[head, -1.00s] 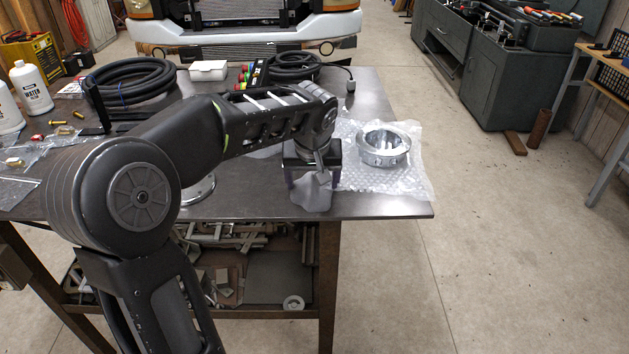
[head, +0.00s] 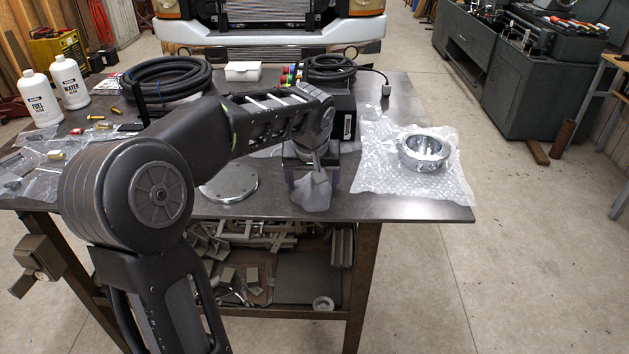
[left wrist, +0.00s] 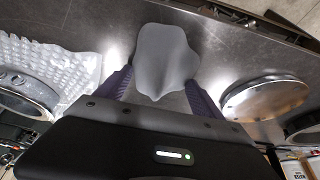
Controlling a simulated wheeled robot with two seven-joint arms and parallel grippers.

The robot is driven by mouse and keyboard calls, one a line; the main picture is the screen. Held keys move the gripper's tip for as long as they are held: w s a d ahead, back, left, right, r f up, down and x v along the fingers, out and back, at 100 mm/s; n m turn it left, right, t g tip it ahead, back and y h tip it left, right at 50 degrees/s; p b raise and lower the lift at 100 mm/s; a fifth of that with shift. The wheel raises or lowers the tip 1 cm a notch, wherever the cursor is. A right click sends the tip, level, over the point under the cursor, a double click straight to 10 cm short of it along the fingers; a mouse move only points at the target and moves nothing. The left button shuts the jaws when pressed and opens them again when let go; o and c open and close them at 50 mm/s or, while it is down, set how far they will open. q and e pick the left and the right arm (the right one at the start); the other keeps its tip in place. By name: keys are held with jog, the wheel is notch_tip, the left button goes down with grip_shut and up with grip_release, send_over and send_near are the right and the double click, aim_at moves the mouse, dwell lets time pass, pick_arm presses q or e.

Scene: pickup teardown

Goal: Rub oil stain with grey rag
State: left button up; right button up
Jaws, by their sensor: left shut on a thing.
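The grey rag (head: 313,192) hangs bunched from my left gripper (head: 310,178), low over the front part of the dark workbench top (head: 400,205). In the left wrist view the rag (left wrist: 166,60) spreads between the two purple fingers of the left gripper (left wrist: 160,88), which is shut on it. Whether the rag touches the tabletop is hard to tell. No oil stain can be made out; the gripper and rag hide the patch beneath them. My right gripper is not in view.
A round metal plate (head: 230,184) lies just left of the rag. A metal ring (head: 424,153) on bubble wrap (head: 375,180) lies to the right. Black hose coils (head: 166,78) and white bottles (head: 70,83) stand behind and left. The bench's front edge is close.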

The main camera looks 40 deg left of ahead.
pick_arm(q)
notch_tip(320, 180, up, 4)
jog(key=p, duration=0.2)
jog(key=shift+s+a+p, duration=0.1)
jog(key=shift+p, duration=0.2)
jog(key=shift+a+r+p, duration=0.15)
jog(key=shift+r+p, duration=0.45)
jog(key=shift+r, duration=0.1)
jog(key=shift+r+p, duration=1.05)
jog(key=shift+r, duration=0.35)
jog(key=shift+s+f, duration=0.1)
